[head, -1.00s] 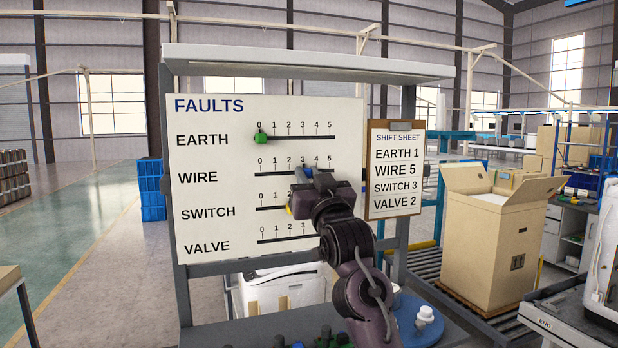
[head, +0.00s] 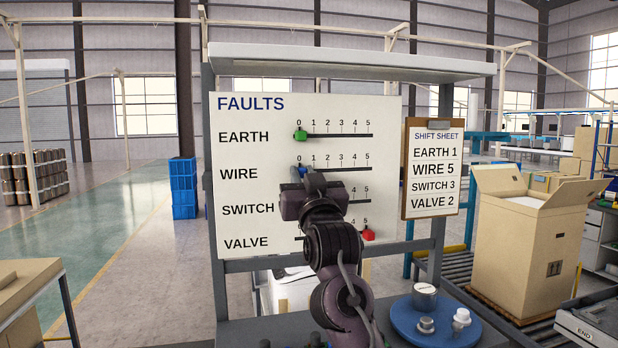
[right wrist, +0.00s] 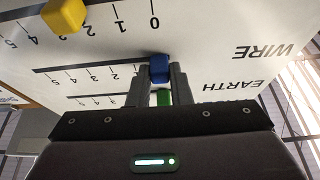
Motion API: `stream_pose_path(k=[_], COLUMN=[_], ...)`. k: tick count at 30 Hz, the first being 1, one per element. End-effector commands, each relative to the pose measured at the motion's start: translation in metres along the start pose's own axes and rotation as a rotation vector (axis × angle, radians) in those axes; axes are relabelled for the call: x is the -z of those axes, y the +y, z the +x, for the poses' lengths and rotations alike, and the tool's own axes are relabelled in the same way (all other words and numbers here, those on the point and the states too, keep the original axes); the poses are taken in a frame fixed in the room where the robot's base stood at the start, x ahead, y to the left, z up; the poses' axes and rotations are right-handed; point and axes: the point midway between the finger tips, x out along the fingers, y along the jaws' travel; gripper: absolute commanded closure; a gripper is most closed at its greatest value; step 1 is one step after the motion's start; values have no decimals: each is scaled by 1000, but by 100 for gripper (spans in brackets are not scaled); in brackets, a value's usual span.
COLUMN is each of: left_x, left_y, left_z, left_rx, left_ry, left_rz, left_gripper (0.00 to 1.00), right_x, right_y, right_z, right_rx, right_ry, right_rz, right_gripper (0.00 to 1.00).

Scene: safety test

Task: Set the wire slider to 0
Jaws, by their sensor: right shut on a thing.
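The white FAULTS board (head: 235,190) has several slider rows. The blue wire slider (head: 299,171) is at the 0 end of the WIRE track. My right gripper (head: 301,176) is shut on it. In the right wrist view, the blue slider (right wrist: 159,68) sits between the two fingertips (right wrist: 159,78), at the track's end. The green earth slider (head: 300,135) is at 0 and shows just beyond the fingers in the wrist view (right wrist: 164,97). My left gripper is not in view.
The yellow switch slider (right wrist: 65,15) is hidden behind my arm in the head view. The red valve slider (head: 368,235) is at 5. A shift sheet (head: 433,170) hangs right of the board. A blue round stand (head: 400,325) with knobs is below.

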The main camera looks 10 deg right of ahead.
Motion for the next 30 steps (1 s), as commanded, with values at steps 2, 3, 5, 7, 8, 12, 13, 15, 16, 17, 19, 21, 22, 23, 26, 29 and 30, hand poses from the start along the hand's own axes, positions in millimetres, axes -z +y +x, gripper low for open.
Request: stream_pose_path(k=[2, 3, 5, 7, 8, 12, 13, 15, 16, 17, 19, 21, 22, 23, 26, 29, 30], left_x=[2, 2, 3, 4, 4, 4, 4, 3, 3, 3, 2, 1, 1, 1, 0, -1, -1], left_y=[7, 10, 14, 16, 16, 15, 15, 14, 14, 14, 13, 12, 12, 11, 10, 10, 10], left_z=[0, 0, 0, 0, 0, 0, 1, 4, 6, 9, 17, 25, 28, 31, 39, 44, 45], left_rx=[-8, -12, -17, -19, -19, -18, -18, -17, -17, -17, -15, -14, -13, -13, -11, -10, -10], left_ry=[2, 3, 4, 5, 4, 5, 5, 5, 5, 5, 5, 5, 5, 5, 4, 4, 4], left_rz=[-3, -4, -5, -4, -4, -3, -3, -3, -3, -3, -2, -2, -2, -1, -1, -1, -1], left_gripper=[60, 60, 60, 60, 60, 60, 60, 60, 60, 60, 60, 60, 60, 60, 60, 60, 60], right_x=[-2, -2, -2, -2, -2, -1, -2, -3, -4, -5, -6, -6, -7, -7, -6, -5, -4], right_y=[-1, -1, -1, 0, 0, 0, 1, 0, 0, 0, 0, 0, 0, -1, -1, -2, -1], right_z=[0, 0, 0, 0, 0, 0, 0, -4, -7, -11, -22, -35, -40, -46, -61, -72, -74], right_rx=[3, 2, 2, 1, 0, -1, -1, -1, -1, -1, 0, 0, 0, 1, 1, 1, 1], right_ry=[-4, -4, -4, -3, -3, -2, -2, -2, -2, -2, -1, 0, -1, 0, -1, -2, -3], right_rz=[1, 1, 1, 1, 1, 1, 1, 1, 1, 1, 2, 2, 1, 2, 1, 1, 1], right_gripper=[74, 69, 61, 60, 60, 60, 60, 60, 60, 60, 60, 60, 60, 60, 60, 60, 60])
